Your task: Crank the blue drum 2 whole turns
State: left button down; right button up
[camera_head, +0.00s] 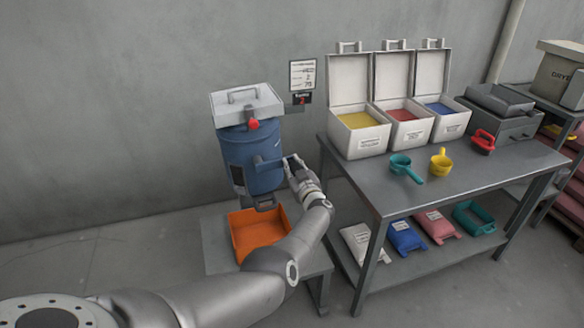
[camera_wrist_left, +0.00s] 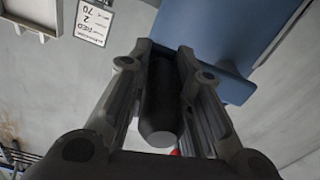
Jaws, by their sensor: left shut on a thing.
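The blue drum (camera_head: 252,150) hangs against the wall above an orange tray, with a light grey hopper and lid (camera_head: 246,104) on top. A blue crank arm (camera_head: 268,163) sticks out from its front toward the right. My left gripper (camera_head: 293,168) is at the end of this arm, shut on the dark crank handle (camera_head: 289,161). In the left wrist view the dark round handle (camera_wrist_left: 161,105) lies between the two fingers, beside a blue surface (camera_wrist_left: 220,35). My right gripper is in neither view.
An orange tray (camera_head: 246,239) stands on a low grey stand below the drum. A grey table (camera_head: 385,196) to the right holds three open bins with yellow, red and blue contents, plus scoops. Bags lie on its lower shelf. A notice (camera_head: 302,75) hangs on the wall.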

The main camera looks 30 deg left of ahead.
pick_arm(q)
jog(key=shift+f+m, duration=0.35)
jog(key=shift+m, duration=0.05)
jog(key=c, duration=1.2)
grip_release()
jog(key=shift+c, duration=0.2)
jog(key=shift+r, duration=0.1)
jog(key=shift+w+r, duration=0.1)
jog(key=shift+r, duration=4.75)
jog(key=shift+a, duration=0.1)
